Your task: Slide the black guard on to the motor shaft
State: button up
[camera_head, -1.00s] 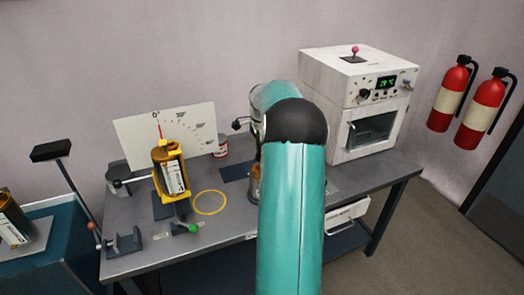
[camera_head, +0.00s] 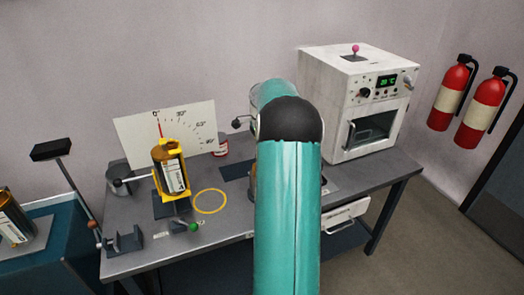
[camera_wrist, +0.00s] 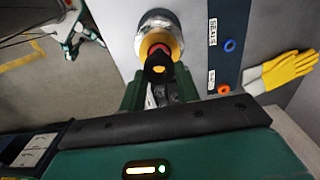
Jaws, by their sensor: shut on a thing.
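In the wrist view my gripper (camera_wrist: 159,88) is shut on a small black part, which looks like the black guard (camera_wrist: 160,73). The guard is in front of a round unit with a yellow ring (camera_wrist: 174,45) and a red centre (camera_wrist: 158,50), probably the motor and its shaft. The guard overlaps the red part in this view. I cannot tell whether they touch or a gap is between them. In the head view my own teal arm hides the gripper, the guard and most of the motor.
A blue ring (camera_wrist: 230,45) and an orange ring (camera_wrist: 224,88) lie on a labelled dark strip beside the motor. Yellow gloves (camera_wrist: 290,70) lie further right. On the bench, a white oven (camera_head: 358,105) stands right and a yellow-framed cylinder (camera_head: 172,170) left.

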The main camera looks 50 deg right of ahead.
jog(key=shift+f, duration=1.35)
dwell(0.5)
jog(key=o, duration=1)
jog(key=shift+r, duration=0.1)
notch_tip(320, 180, up, 14)
jog(key=shift+f, duration=0.2)
dwell(0.6)
